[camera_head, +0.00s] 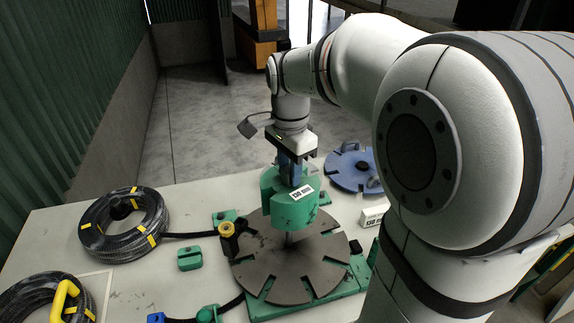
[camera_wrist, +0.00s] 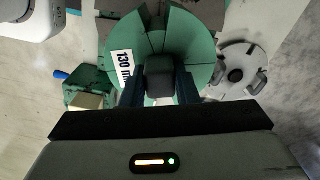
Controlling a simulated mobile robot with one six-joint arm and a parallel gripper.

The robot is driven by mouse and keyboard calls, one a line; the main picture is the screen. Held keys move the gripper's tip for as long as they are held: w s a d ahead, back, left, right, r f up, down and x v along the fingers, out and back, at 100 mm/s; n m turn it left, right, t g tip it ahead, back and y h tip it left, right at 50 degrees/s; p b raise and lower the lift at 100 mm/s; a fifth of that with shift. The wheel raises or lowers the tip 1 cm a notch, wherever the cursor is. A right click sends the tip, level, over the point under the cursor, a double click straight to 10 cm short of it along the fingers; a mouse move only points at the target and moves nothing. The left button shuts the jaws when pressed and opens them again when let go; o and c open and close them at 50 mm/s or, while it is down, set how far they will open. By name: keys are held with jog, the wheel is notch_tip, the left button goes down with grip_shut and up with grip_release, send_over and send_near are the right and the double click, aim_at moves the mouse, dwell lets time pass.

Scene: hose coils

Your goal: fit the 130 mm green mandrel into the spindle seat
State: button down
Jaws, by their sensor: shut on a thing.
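The green mandrel (camera_head: 290,208) has a white "130" label and stands roughly upright over the dark slotted disc (camera_head: 272,279). A thin grey stem shows below the mandrel, near the middle of the disc. I cannot tell whether the stem is in the spindle seat, as the seat itself is hidden. My gripper (camera_head: 291,172) is above the mandrel and shut on its top. In the wrist view my gripper's fingers (camera_wrist: 160,86) sit on both sides of a dark block at the centre of the mandrel (camera_wrist: 190,45).
Black hose coils with yellow bands (camera_head: 125,226) lie on the left of the table. A blue disc with handles (camera_head: 345,172) lies at the back right, near a white labelled block (camera_head: 374,215). A yellow-topped knob (camera_head: 227,231) and green blocks (camera_head: 190,258) stand beside the slotted disc.

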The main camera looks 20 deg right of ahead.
aim_at(289, 190)
jog(key=shift+w, duration=0.1)
jog(key=shift+a+f, duration=0.1)
jog(key=shift+f+b, duration=2.15)
jog(key=shift+f, duration=0.75)
jog(key=shift+f, duration=0.1)
jog(key=shift+f+b, duration=2.1)
jog(key=shift+f, duration=0.85)
jog(key=shift+f+b, duration=0.8)
jog(key=shift+f, duration=0.3)
jog(key=c, duration=0.8)
grip_release()
